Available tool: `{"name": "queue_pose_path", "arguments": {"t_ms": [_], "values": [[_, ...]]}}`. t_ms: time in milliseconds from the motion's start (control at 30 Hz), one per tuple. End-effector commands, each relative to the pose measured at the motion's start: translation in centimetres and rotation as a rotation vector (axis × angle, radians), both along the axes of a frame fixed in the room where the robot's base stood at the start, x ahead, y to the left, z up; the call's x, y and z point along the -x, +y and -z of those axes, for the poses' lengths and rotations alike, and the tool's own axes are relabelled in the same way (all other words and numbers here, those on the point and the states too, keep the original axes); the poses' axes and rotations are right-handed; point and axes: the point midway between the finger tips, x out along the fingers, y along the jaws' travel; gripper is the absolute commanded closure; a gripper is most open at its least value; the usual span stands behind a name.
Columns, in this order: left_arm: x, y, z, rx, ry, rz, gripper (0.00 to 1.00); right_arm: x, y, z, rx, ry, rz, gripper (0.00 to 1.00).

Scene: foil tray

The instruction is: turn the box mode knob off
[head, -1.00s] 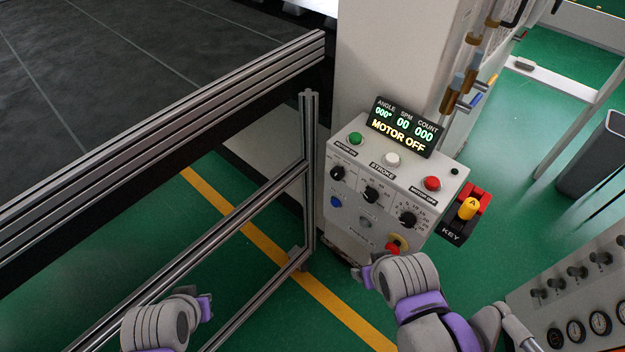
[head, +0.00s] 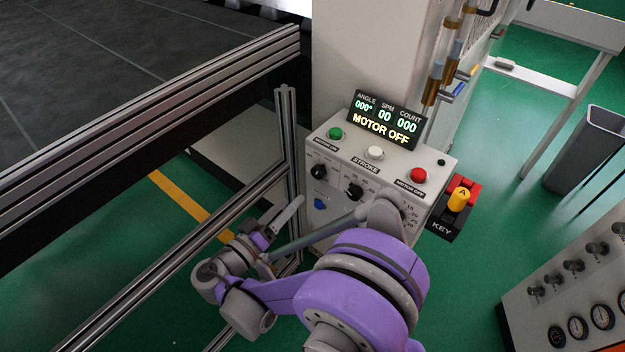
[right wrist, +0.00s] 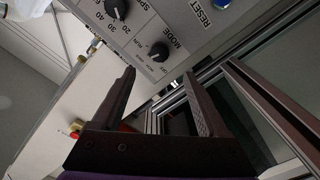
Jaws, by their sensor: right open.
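The grey control box (head: 335,150) stands against a pale column. Its black mode knob (head: 318,171) is the left knob on the front face, above the blue reset button (head: 320,203). In the right wrist view the mode knob (right wrist: 158,50) lies beyond the fingertips, roughly midway across the gap. Its exact pointer setting is too small to read surely. My right gripper (head: 298,203) is in front of the box's lower left and below the knob. In the right wrist view this gripper (right wrist: 158,73) is open and empty, apart from the knob. My left gripper is out of view.
The speed knob (head: 355,190) is close right of the mode knob. A red button (head: 418,175) and a yellow key switch (head: 459,199) are farther right. An aluminium post (head: 288,140) stands just left of the box. My right arm hides the box's lower right.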

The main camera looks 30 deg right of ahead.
Motion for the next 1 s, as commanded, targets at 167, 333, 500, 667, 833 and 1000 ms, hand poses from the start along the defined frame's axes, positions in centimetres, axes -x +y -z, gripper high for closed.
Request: {"name": "queue_pose_path", "arguments": {"t_ms": [167,333,500,667,833,1000], "values": [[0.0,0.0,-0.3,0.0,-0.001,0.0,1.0,-1.0,-2.6,-0.1,0.002,-0.001,0.006,0.23],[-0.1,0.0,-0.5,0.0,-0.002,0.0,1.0,-2.5,-5.7,-0.1,0.002,0.0,0.006,0.23],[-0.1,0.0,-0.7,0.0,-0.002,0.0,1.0,-3.6,-8.1,-0.1,0.001,0.002,0.005,0.23],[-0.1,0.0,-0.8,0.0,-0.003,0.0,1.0,-4.2,-9.2,-0.1,0.001,0.002,0.003,0.23],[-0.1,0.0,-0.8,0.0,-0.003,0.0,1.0,-4.4,-9.5,-0.1,0.001,0.002,0.0,0.23],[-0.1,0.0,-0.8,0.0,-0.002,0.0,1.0,-4.4,-9.5,-0.1,0.001,0.002,0.0,0.25]]}}
